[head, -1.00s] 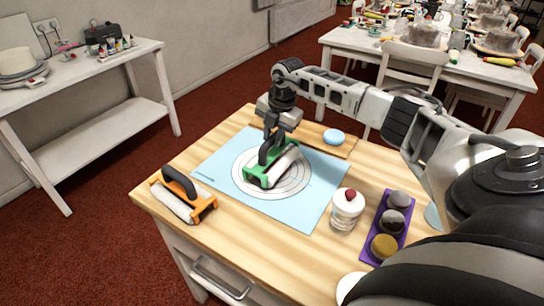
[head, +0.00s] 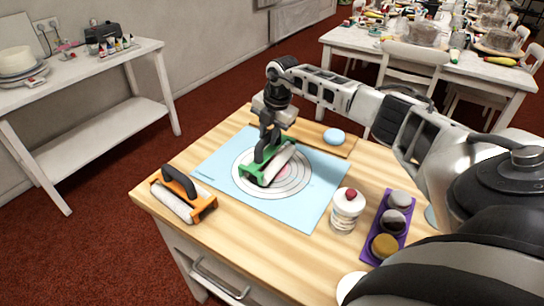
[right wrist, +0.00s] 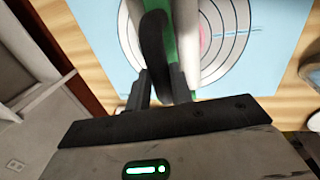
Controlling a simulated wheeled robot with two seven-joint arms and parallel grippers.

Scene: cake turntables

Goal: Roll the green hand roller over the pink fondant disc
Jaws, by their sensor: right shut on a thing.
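My right gripper (head: 268,132) is shut on the black handle of the green hand roller (head: 253,174). The roller has a green frame and a white cylinder, and it sits over the ringed circles on the light blue mat (head: 222,158). The pink fondant disc (head: 281,171) shows only as a small pink patch beside the roller, which hides the rest. In the right wrist view the gripper fingers (right wrist: 164,88) straddle the dark handle, with the green frame (right wrist: 187,40) and a pink sliver (right wrist: 203,35) beyond. Whether the cylinder touches the disc I cannot tell. My left gripper is out of view.
An orange hand roller (head: 205,204) lies at the table's left corner. A white jar with a red top (head: 346,208) stands right of the mat. A purple tray (head: 372,243) holds round pieces. A blue round item (head: 334,136) rests on a wooden board (head: 305,137) behind.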

